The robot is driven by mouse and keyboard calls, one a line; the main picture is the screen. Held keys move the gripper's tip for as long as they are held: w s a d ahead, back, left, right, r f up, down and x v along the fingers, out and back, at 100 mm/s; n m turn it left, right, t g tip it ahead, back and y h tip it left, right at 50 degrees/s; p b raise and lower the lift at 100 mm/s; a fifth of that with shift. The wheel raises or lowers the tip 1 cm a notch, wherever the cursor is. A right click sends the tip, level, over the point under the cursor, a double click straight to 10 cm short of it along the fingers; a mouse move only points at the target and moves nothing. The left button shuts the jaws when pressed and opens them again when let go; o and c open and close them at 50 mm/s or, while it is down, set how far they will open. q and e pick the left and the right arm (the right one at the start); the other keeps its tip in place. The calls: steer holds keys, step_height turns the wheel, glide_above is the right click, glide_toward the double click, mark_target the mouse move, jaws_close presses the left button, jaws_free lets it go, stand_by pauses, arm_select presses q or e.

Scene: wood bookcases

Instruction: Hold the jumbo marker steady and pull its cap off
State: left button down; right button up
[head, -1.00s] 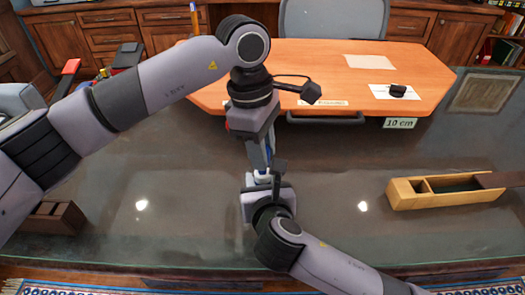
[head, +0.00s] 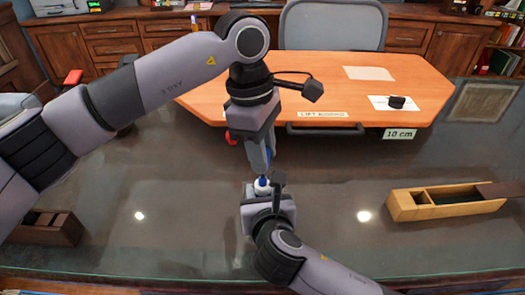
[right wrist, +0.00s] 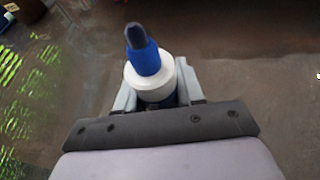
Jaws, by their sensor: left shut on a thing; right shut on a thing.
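The jumbo marker (head: 262,188) stands roughly upright in my right gripper (head: 265,195), its white collar and blue upper part showing above the jaws. In the right wrist view the marker (right wrist: 150,77) has a bare blue cone and a dark tip, with no cap over it. The right gripper's fingers (right wrist: 154,100) are shut around it. My left gripper (head: 260,160) is above the marker, pointing down, with its jaws shut. A blue piece (head: 268,153), apparently the cap, shows between its fingers, mostly hidden by them.
An orange-topped desk (head: 335,85) with a black object (head: 397,102) on a white sheet stands behind. A long wooden box (head: 405,205) lies at right on the dark glossy surface (head: 340,180). A brown box (head: 55,228) is at left. Open surface lies on both sides of my grippers.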

steer(key=o, duration=1.1)
steer(key=v, duration=1.2)
